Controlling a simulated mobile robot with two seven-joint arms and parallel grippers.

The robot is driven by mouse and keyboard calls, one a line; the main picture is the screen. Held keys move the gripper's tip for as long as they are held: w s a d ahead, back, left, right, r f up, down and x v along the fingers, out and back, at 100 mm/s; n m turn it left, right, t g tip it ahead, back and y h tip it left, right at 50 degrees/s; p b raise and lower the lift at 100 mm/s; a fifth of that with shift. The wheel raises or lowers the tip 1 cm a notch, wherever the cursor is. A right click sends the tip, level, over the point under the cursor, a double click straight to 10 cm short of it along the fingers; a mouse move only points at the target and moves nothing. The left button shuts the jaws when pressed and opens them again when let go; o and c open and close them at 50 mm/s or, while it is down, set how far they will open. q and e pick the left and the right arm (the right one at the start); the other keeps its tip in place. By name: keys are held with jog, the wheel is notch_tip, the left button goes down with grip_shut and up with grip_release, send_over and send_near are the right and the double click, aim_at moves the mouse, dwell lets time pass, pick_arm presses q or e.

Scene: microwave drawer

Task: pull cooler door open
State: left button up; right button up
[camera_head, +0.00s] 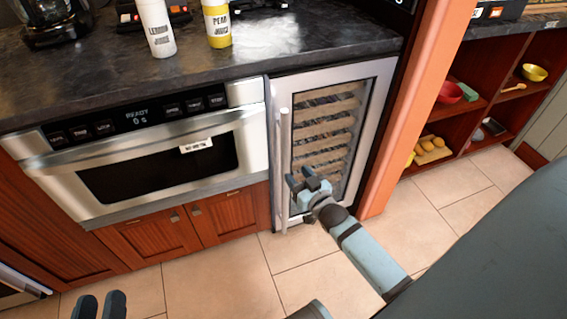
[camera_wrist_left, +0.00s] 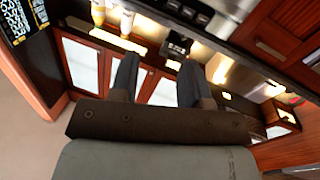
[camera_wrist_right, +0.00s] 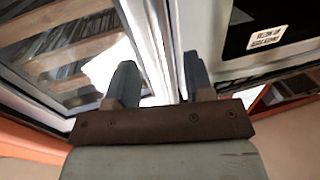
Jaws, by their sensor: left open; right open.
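The cooler door (camera_head: 374,92) has a silver frame and dark glass, with wooden racks behind it, and looks shut. Its long upright bar handle (camera_head: 284,150) runs down the left side. My right gripper (camera_head: 301,179) is open in front of the lower door, just right of the handle in the head view. In the right wrist view the silver handle (camera_wrist_right: 146,45) runs between the two open fingers (camera_wrist_right: 158,82); I cannot tell whether they touch it. My left gripper (camera_head: 98,303) is open and empty at the bottom left, also seen in the left wrist view (camera_wrist_left: 156,75).
A microwave drawer (camera_head: 150,160) sits left of the cooler under a dark counter (camera_head: 90,80). An orange post (camera_head: 411,110) borders the cooler's right side. The tiled floor in front is clear.

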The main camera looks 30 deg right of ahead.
aim_at(286, 163)
jog(key=w+b, duration=0.1)
jog(key=w, duration=0.5)
jog(key=shift+w+d+f, duration=0.1)
jog(key=shift+w+d, duration=0.05)
pick_arm(q)
jog(key=shift+s+d+r+t+h+b, duration=0.1)
jog(key=shift+d+r+t+h, duration=0.15)
jog(key=shift+r, duration=0.35)
jog(key=shift+d+r+t+h+b, duration=0.15)
jog(key=shift+r+t+h, duration=0.15)
jog(key=shift+r, duration=0.35)
jog(key=shift+s+d+r+t+h+b, duration=0.1)
jog(key=shift+d+r+t+h, duration=0.15)
jog(key=shift+r, duration=0.35)
pick_arm(e)
jog(key=shift+w, duration=0.65)
grip_shut()
